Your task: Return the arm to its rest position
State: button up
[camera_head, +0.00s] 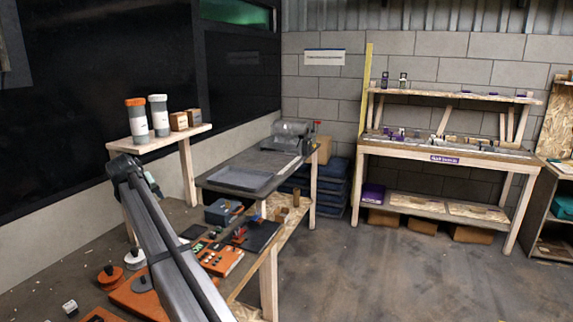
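My arm crosses the lower left of the head view as a long grey link with dark edges. It rises from the bottom middle to a dark joint at the upper left, in front of the workbench. No gripper fingers can be made out. The part of the arm beyond the joint is mostly hidden, so I cannot tell where my gripper is or whether it holds anything.
Orange and dark parts (221,259) lie on the bench near my arm. A wooden shelf (160,144) with two canisters and small boxes stands behind it. A grey tray (243,179) lies farther back. A wooden rack (447,151) stands right; the floor (400,275) before it is clear.

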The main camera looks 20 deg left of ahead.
jog(key=w+d+r+m+t, duration=0.2)
jog(key=w+d+t, duration=0.1)
jog(key=w+d, duration=1.2)
jog(key=w+d+f, duration=0.5)
jog(key=d+f, duration=0.1)
jog(key=f, duration=0.1)
jog(key=s+d+f+m+g+h, duration=0.1)
jog(key=d+f+m+g+h, duration=0.15)
jog(key=d+f, duration=1.55)
jog(key=s+d+f+m+g+h, duration=0.1)
jog(key=d+f+g+h, duration=0.15)
jog(key=d+f, duration=1.5)
jog(key=s+d+f+m+g, duration=0.3)
jog(key=s+d+f+g, duration=0.3)
jog(key=s+d+f, duration=1.55)
jog(key=s+d+f+m+g, duration=0.1)
jog(key=s+d, duration=0.3)
jog(key=s, duration=0.6)
jog(key=s+d+f+m+g+y, duration=0.1)
jog(key=s+d, duration=0.4)
jog(key=s, duration=0.6)
jog(key=s+d+f+m+g, duration=0.2)
jog(key=s+d+f+g, duration=0.1)
jog(key=s, duration=0.8)
jog(key=shift+d+g+y, duration=0.4)
jog(key=shift+d, duration=0.4)
